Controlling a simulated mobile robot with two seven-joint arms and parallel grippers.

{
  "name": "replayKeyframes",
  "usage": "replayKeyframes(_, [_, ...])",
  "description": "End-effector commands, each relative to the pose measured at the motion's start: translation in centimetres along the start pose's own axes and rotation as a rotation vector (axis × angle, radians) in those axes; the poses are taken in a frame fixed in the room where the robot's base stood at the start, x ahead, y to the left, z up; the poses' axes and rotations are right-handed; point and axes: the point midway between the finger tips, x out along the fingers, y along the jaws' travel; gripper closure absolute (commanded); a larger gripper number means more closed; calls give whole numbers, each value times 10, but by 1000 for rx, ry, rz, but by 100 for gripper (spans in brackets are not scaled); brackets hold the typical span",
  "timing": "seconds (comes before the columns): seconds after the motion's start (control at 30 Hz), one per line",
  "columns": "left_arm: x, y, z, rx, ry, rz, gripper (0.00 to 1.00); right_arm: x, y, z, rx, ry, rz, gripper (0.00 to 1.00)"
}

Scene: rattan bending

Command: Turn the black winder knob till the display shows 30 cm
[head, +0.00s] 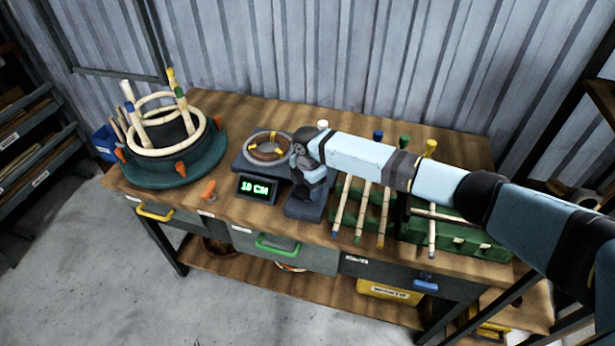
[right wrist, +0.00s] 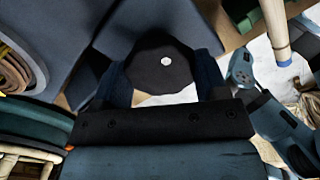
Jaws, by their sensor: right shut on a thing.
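The display (head: 257,187) on the bench reads 10 CM in green digits. It belongs to the winder (head: 240,163), a dark grey block with a coil of brown rattan (head: 268,147) on top. The black winder knob (right wrist: 160,65) shows in the right wrist view as a dark rounded disc with a small white dot. My right gripper (right wrist: 163,80) has one finger on each side of the knob and is shut on it. In the head view my right gripper (head: 310,180) hides the knob. My left gripper is not in view.
Left of the winder is a round green bending jig (head: 170,172) with pale rings, upright sticks and orange clamps. A loose orange clamp (head: 209,189) lies near the front edge. Right of my gripper, several rattan poles (head: 384,215) lean on green racks (head: 455,235).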

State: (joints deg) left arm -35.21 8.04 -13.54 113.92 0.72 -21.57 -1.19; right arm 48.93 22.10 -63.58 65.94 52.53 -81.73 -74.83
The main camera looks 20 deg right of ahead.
Motion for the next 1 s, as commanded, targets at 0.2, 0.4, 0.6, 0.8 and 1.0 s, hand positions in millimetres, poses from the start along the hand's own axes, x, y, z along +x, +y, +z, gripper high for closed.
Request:
replayKeyframes(0.2, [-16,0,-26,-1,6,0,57,-4,-2,-1,208,1,-3,57])
replayKeyframes(0.4, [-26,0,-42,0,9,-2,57,-4,-2,-1,398,1,-3,57])
replayKeyframes(0.6, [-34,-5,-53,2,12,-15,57,-4,-3,-1,580,1,-2,57])
replayKeyframes(0.8, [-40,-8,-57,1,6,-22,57,-3,-3,-1,737,-1,-2,57])
replayKeyframes(1.0, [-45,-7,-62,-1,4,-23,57,-2,-3,-1,851,-1,-1,57])
